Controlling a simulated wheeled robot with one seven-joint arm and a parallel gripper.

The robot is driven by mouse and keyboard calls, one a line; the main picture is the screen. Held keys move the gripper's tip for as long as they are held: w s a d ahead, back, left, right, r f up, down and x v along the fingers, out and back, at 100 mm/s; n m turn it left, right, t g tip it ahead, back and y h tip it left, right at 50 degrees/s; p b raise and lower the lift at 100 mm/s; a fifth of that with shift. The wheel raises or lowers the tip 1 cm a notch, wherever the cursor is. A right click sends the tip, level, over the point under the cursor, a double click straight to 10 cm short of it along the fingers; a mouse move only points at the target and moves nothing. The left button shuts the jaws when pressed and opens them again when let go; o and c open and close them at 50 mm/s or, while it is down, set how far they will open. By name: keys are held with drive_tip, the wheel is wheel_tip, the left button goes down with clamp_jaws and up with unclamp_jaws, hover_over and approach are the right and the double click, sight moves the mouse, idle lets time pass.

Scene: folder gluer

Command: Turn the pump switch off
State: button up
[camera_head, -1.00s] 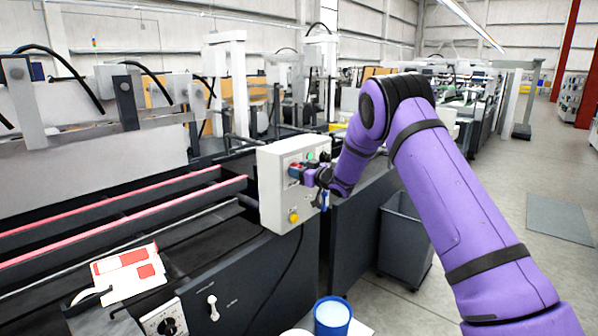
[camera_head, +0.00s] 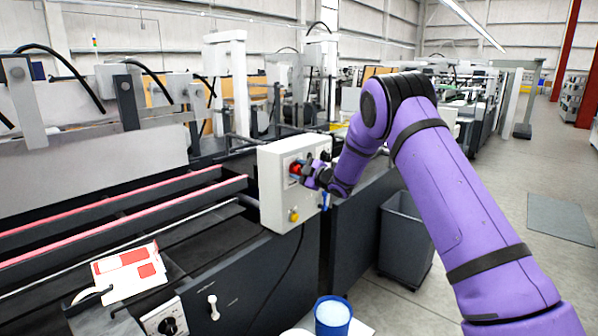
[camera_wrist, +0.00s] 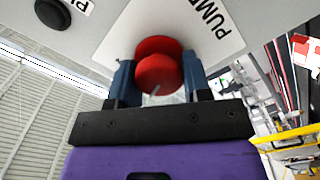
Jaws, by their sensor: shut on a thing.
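The pump switch is a red round knob (camera_wrist: 158,70) beside a white label reading "PUMP" (camera_wrist: 208,27) in the wrist view. In the head view the red knob (camera_head: 294,168) is on the front of a white control box (camera_head: 273,190), partly hidden by my gripper. My gripper (camera_wrist: 156,80) is shut on the knob, with one blue finger on each side of it. A small pale pointer mark shows on the knob's face, tilted from the fingers' line. In the head view my gripper (camera_head: 303,172) reaches the box from the right.
A yellow button (camera_head: 294,215) is low on the box. Another dark round control (camera_wrist: 52,13) shows in the wrist view. A grey bin (camera_head: 403,240) stands below my arm, and a blue container (camera_head: 332,317) is at the bottom.

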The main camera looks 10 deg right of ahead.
drive_tip(key=shift+n, duration=1.5)
drive_tip(key=shift+f, duration=0.1)
drive_tip(key=o, duration=0.9)
drive_tip(key=shift+s, duration=0.15)
drive_tip(key=v, duration=1)
drive_tip(key=shift+s+d, duration=0.2)
drive_tip(key=shift+s, duration=0.05)
